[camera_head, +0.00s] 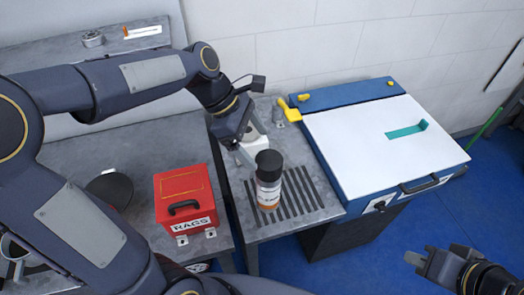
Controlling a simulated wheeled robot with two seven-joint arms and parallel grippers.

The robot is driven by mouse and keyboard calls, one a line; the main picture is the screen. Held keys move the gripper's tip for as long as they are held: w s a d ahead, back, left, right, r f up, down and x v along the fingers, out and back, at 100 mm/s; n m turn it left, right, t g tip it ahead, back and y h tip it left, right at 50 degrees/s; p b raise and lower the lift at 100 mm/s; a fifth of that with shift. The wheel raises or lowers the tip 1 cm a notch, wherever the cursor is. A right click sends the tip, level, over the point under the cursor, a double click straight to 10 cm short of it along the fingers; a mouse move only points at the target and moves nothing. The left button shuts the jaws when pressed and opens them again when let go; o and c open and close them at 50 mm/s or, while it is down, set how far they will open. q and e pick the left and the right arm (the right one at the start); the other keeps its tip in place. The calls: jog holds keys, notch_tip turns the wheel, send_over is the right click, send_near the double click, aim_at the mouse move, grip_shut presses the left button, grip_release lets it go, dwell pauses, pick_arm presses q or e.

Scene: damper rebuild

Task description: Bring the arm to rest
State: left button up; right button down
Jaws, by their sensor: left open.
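My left arm comes in from the left and reaches over the grey bench. My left gripper (252,148) is open, just behind a spray can with a black cap (268,180). The can stands upright on the slotted part of the bench. Whether the fingers touch the can is unclear, as the can partly hides them. My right gripper (418,257) is at the lower right, above the blue floor, away from the benches. Its fingers are small and dark, and I cannot tell whether they are apart.
A red RAGS box (184,200) stands left of the can. A white-topped blue cabinet (375,140) with a teal strip (407,131) stands to the right. A yellow-handled tool (289,110) lies behind the can. A dark round dish (110,189) is at left.

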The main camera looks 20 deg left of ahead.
pick_arm(q)
jog(key=shift+a+r, duration=0.15)
jog(key=shift+r, duration=0.1)
jog(key=s+a+f+m+t+y, duration=0.1)
jog(key=s+a+m+t, duration=0.1)
jog(key=s+m, duration=0.6)
jog(key=s+a+f+m+t+y, duration=0.1)
jog(key=s+a+m+t, duration=0.2)
jog(key=s+m, duration=0.5)
jog(key=shift+a+f+m, duration=0.15)
jog(key=shift+f+m, duration=0.1)
jog(key=shift+m, duration=0.35)
dwell(1.1)
